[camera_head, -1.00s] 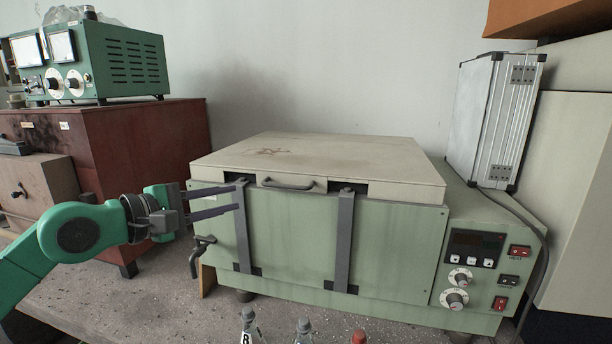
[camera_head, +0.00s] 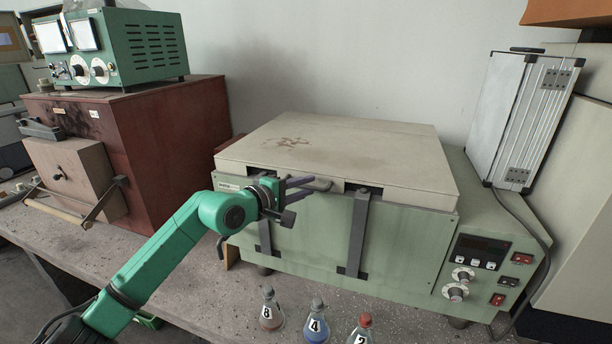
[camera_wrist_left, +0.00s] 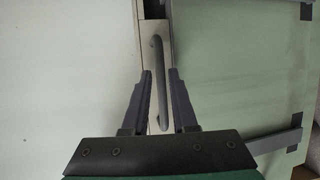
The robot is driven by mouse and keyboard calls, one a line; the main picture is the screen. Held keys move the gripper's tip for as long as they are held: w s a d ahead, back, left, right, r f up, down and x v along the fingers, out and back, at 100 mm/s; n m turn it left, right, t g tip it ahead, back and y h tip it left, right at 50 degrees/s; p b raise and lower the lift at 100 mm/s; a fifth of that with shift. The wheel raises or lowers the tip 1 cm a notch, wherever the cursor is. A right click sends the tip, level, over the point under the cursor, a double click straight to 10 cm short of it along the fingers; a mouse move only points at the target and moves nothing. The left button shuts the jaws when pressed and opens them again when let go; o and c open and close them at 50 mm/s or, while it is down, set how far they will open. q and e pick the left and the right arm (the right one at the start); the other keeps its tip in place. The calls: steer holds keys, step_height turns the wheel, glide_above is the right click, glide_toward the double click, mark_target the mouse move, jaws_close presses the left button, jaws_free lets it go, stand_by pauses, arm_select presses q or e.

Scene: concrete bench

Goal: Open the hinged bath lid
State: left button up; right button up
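The bath is a pale green box (camera_head: 300,222) with a flat cream lid (camera_head: 360,150), which lies closed on top. A grey bar handle (camera_head: 322,187) sits on the lid's front edge. My left gripper (camera_head: 307,187) is at this handle. In the left wrist view, the two dark fingers of the left gripper (camera_wrist_left: 160,72) stand apart on either side of the handle (camera_wrist_left: 160,85), with gaps showing between bar and fingers. The gripper's own body hides part of the bath's front in the head view. My right gripper is not in view.
Several flasks, one marked 4 (camera_head: 317,325), stand on the bench before the bath. A metal case (camera_head: 515,120) stands at the back right. A dark red cabinet (camera_head: 175,140) with a green instrument (camera_head: 135,48) on top is at the left. Grey straps (camera_head: 356,235) run down the bath's front.

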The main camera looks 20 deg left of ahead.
arm_select(q)
steer(key=shift+w+d+f, duration=0.15)
steer(key=shift+w, duration=0.1)
jaws_close()
stand_by(1.3)
